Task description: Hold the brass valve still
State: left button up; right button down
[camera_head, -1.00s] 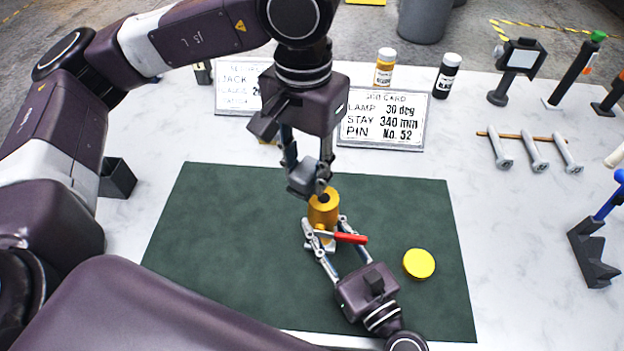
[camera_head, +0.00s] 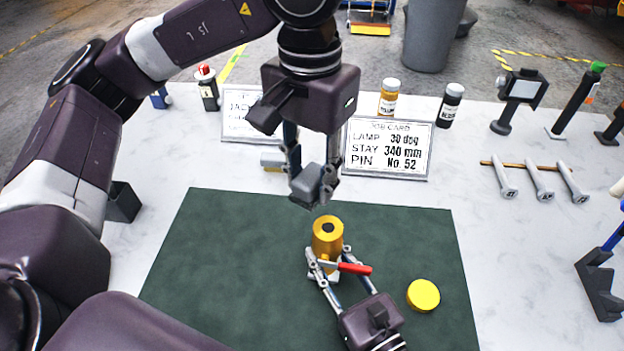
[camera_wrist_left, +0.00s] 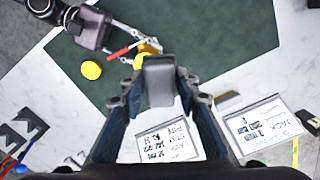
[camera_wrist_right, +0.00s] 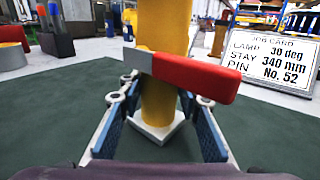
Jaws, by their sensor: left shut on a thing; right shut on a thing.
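The brass valve (camera_head: 327,233) stands upright on the green mat, with a red lever handle (camera_head: 355,268) pointing right and a dark hole in its top. My right gripper (camera_head: 326,264) is shut on its lower body from the front; the right wrist view shows the valve (camera_wrist_right: 160,105) between the fingers, above a pale base. My left gripper (camera_head: 313,180) is shut on a grey block (camera_wrist_left: 158,80) and holds it above and slightly behind the valve, apart from it. In the left wrist view the block partly hides the valve (camera_wrist_left: 146,50).
A yellow disc (camera_head: 423,295) lies on the green mat (camera_head: 220,260) to the valve's right. Behind stand a job card (camera_head: 388,148), a second card and two bottles. Bolts on a rack (camera_head: 538,180) and several stands occupy the right. The mat's left side is clear.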

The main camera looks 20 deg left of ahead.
jog(key=shift+r, duration=0.1)
jog(key=c, duration=1.3)
grip_release()
jog(key=shift+v, duration=6)
